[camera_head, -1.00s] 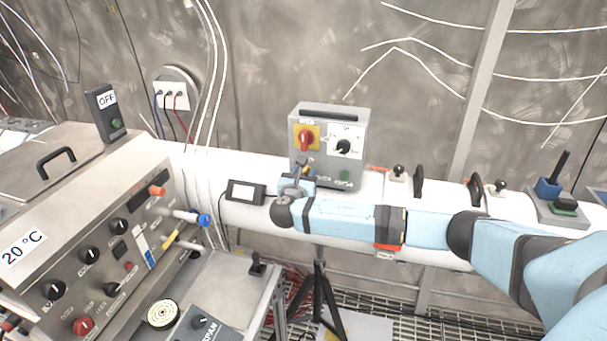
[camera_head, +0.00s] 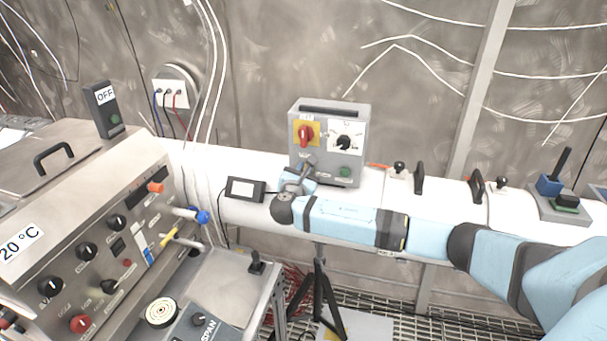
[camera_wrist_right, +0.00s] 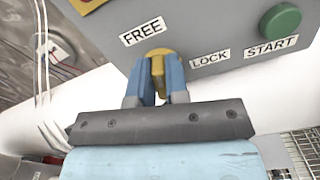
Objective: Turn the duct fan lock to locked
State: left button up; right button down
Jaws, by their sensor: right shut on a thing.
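The duct fan control box (camera_head: 357,111) is a grey box standing on the white duct. In the right wrist view its lower face (camera_wrist_right: 215,25) carries a yellow lock knob (camera_wrist_right: 159,54) between a FREE label (camera_wrist_right: 143,31) and a LOCK label (camera_wrist_right: 210,58). My right gripper (camera_wrist_right: 160,75) is shut on the yellow knob, with one blue finger on each side. Its fingers hide much of the knob, so I cannot tell its exact setting. In the head view my right gripper (camera_head: 304,168) reaches the box's lower left front. My left gripper is out of view.
A green START button (camera_wrist_right: 280,20) is right of the LOCK label. A red switch (camera_head: 306,133) on yellow and a black dial (camera_head: 344,142) sit higher on the box. A small display (camera_head: 244,190) is left of my gripper, and black handles (camera_head: 419,178) stand to the right.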

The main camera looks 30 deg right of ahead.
jog(key=m+b, duration=0.2)
jog(key=m, duration=0.1)
jog(key=shift+s+d+f+m, duration=0.1)
jog(key=shift+s+f+m, duration=0.1)
jog(key=shift+f+m, duration=0.1)
jog(key=m+b, duration=0.2)
jog(key=shift+f+m, duration=0.1)
jog(key=shift+m, duration=0.3)
jog(key=shift+s+d+f+m+b, duration=0.1)
jog(key=shift+m+b, duration=1.85)
jog(key=shift+m, duration=0.25)
jog(key=shift+s+d+f+m+b, duration=0.1)
jog(key=shift+m+b, duration=1.85)
jog(key=shift+m, duration=0.25)
jog(key=c, duration=1.1)
grip_release()
jog(key=shift+r, duration=0.1)
